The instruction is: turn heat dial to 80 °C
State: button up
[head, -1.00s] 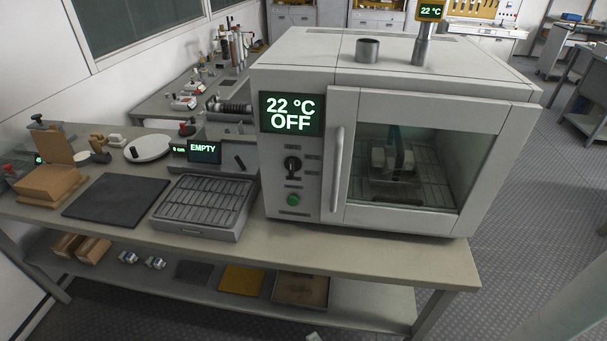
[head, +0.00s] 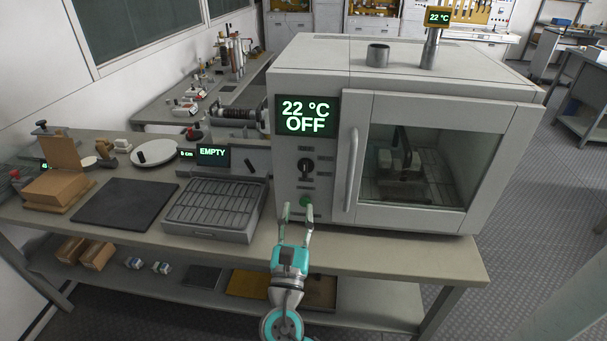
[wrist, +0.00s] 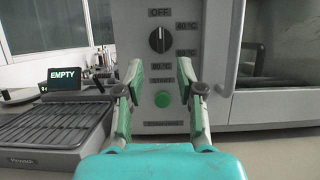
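The heat dial (head: 305,166) is a black round knob on the oven's (head: 440,78) front panel, with its pale mark upright towards OFF. In the wrist view the dial (wrist: 160,40) has labels around it: OFF above, 40 °C at upper right and 80 °C below. The display (head: 306,115) reads 22 °C OFF. The green START button (wrist: 162,99) sits below the dial. My gripper (head: 294,208) is open and empty in front of the panel, below the dial. In the wrist view its fingers (wrist: 160,80) stand apart, with the button between them in the picture.
The oven's vertical door handle (head: 352,168) stands just right of the dial, and its door is shut. A ribbed tray (head: 212,232) with an EMPTY display (head: 212,154) lies to the left. A dark mat (head: 122,203) lies farther left.

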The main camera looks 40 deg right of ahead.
aim_at(304, 169)
jog(key=x, duration=1)
jog(key=shift+w+d, duration=0.1)
jog(key=shift+d, duration=0.15)
grip_shut()
